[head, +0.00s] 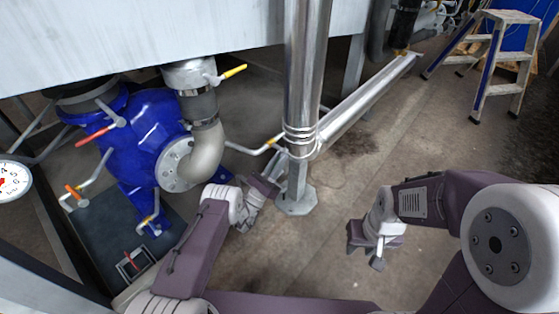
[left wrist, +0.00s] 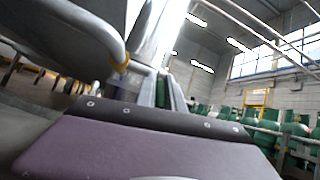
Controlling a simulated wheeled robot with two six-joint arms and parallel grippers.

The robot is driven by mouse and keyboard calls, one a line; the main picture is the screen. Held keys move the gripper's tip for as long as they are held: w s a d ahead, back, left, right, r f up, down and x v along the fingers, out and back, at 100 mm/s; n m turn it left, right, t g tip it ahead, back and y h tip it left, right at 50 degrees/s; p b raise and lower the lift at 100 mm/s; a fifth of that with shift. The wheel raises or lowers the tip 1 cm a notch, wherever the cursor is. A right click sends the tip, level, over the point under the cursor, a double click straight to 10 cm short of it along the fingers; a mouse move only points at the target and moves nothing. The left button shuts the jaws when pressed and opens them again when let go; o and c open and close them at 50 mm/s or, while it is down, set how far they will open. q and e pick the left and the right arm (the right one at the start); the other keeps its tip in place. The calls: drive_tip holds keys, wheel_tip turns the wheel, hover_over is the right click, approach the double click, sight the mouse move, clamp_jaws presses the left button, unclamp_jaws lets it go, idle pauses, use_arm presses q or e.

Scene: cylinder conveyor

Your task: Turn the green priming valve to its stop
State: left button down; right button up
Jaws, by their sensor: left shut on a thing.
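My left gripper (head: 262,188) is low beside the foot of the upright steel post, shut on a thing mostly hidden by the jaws. In the left wrist view a narrow green strip (left wrist: 178,97) shows by the fingers, which fits the green priming valve's handle, but its turn angle cannot be read. In the head view no green handle shows clearly. My right gripper (head: 368,250) hangs over bare floor, away from the pipework; its jaw gap is unclear.
A blue pump (head: 145,135) with red, orange and yellow-handled valves stands left. The steel post (head: 305,80) rises close to my left gripper. A bent pipe (head: 255,148) runs toward the post. A step ladder (head: 500,60) stands back right. Floor around my right gripper is clear.

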use_arm(q)
drive_tip(key=c, duration=1.5)
unclamp_jaws()
drive_tip(key=shift+o, duration=0.2)
drive_tip(key=s+p, duration=0.1)
drive_tip(key=p, duration=0.1)
drive_tip(key=a+p, duration=0.1)
drive_tip(key=p, duration=0.2)
drive_tip(key=shift+s+a+f+p, duration=0.15)
drive_tip(key=shift+s+f+p, duration=0.15)
drive_tip(key=shift+s+f, duration=0.1)
drive_tip(key=p+v, duration=0.1)
drive_tip(key=v, duration=0.6)
drive_tip(key=shift+w+f, duration=0.2)
